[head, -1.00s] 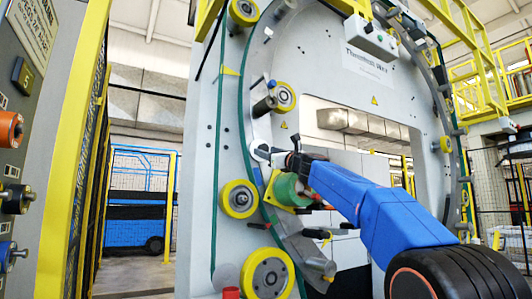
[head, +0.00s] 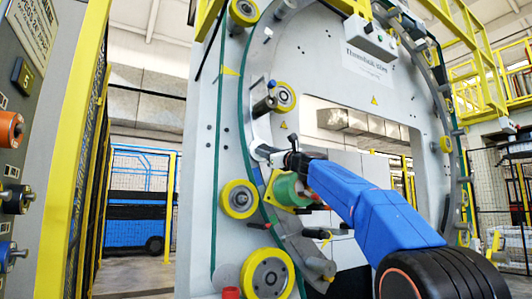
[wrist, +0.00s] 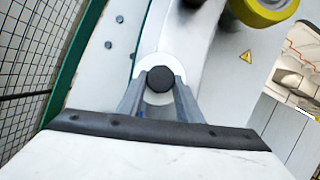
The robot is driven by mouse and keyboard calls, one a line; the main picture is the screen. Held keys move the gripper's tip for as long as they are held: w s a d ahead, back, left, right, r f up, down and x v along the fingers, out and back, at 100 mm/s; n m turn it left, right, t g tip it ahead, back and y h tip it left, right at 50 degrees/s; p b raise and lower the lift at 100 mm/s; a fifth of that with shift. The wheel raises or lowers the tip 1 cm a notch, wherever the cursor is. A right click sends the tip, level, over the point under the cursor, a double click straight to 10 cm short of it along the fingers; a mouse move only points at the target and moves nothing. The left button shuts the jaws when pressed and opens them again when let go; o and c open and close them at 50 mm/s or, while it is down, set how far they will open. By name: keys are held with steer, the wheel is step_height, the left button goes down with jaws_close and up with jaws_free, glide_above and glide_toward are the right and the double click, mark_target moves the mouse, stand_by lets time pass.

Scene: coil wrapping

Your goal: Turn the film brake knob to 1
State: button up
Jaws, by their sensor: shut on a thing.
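The film brake knob (wrist: 161,79) shows in the wrist view as a dark round cap on a pale disc. My gripper (wrist: 160,92) has its two fingers on either side of it, shut on it. In the head view my gripper (head: 268,153) reaches the left side of the machine's ring, by a white round part. The knob itself is hard to make out there, and no scale or numbers around it can be read.
Yellow rollers (head: 239,199) stand out from the ring near my arm. A yellow post (head: 75,150) and a control panel (head: 22,110) are at the left.

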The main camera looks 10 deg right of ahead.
steer(key=n+y, duration=0.1)
steer(key=n, duration=0.1)
steer(key=n+g, duration=0.1)
steer(key=n, duration=0.2)
steer(key=shift+d+g+y, duration=0.15)
steer(key=shift+g+y, duration=0.15)
steer(key=shift+y, duration=0.1)
steer(key=o, duration=1)
steer(key=shift+o, duration=0.2)
steer(key=v, duration=1.7)
steer(key=shift+s+d, duration=0.1)
steer(key=shift+d, duration=0.05)
steer(key=shift+f, duration=0.1)
